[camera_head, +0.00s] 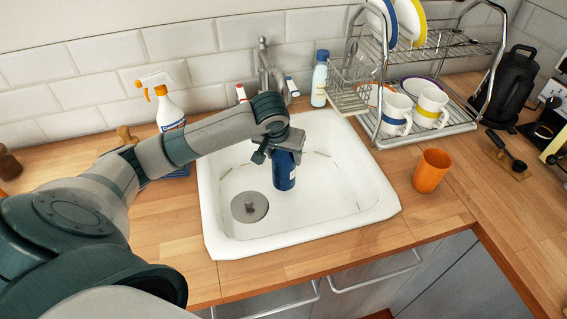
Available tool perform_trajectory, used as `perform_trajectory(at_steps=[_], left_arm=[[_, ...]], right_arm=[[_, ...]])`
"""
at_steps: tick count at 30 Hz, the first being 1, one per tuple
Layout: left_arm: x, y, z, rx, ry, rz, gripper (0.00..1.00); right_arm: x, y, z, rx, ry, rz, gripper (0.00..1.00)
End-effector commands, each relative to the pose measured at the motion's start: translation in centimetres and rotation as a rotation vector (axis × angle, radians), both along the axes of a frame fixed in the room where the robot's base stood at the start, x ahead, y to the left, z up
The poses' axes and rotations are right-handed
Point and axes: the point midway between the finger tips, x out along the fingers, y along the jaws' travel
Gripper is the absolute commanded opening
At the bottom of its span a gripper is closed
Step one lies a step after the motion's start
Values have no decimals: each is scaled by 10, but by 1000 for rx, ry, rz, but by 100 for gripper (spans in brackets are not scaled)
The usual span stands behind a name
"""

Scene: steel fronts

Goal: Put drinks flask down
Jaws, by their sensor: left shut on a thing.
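My left gripper (285,148) is shut on a dark blue drinks flask (284,171) with a pale mark on its side. The flask hangs upright below the gripper, over the white sink (330,209). The gripper hides the flask's top. I cannot tell whether the flask's base touches the sink floor. My right gripper is not in view.
A drain (249,207) lies left of the flask. An orange cup (431,171) stands on the counter right of the sink. A dish rack (414,130) with mugs and plates stands behind it. A spray bottle (169,112) is left.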

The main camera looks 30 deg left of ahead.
Motion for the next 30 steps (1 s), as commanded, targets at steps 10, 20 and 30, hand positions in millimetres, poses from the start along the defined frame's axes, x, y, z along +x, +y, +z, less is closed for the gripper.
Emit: perform_trajectory(at_steps=[10,20,30], left_arm=[[0,0,-2,0,-1,0,15],[0,1,-35,1,0,0,15],[0,0,-40,1,-2,0,15]], right_arm=[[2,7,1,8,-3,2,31],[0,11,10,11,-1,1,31],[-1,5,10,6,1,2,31]])
